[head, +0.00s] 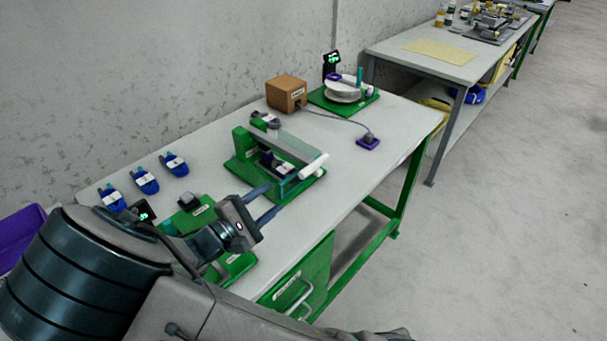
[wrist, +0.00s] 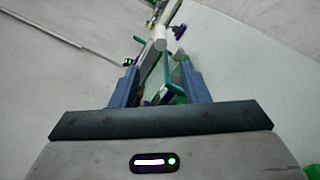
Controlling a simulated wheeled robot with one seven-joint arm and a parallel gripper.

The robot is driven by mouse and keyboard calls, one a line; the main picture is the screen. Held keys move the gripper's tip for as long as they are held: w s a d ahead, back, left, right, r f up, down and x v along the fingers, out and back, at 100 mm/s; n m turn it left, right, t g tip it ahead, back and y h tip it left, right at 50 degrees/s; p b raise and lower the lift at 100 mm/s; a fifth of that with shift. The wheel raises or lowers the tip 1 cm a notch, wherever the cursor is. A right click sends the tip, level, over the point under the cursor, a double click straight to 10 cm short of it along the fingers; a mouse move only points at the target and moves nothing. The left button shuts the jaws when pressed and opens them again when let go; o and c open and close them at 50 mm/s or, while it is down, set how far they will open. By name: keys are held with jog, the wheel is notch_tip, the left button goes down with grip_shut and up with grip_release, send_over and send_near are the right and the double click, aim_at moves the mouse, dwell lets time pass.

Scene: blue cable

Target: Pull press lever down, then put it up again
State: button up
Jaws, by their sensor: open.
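The press (head: 243,143) has a green frame and base and stands near the middle of the table. Its grey lever (head: 296,146) runs from the green upright to a white handle (head: 314,166) at the right, above the base. A dark blue part lies under the lever. My gripper (head: 276,197) is open and empty, its fingers pointing at the press from the lower left, short of the handle. In the wrist view, the white handle (wrist: 160,42) shows beyond the fingertips, roughly in line with the gap between my fingers (wrist: 161,75). No contact is visible.
Several blue connectors (head: 145,182) lie at the table's left. A green fixture (head: 195,215) sits below my arm. The table's right side is clear.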

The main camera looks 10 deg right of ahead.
aim_at(299, 178)
jog(key=x, duration=1.2)
jog(key=shift+w+d, duration=0.1)
jog(key=shift+d, duration=0.2)
grip_shut()
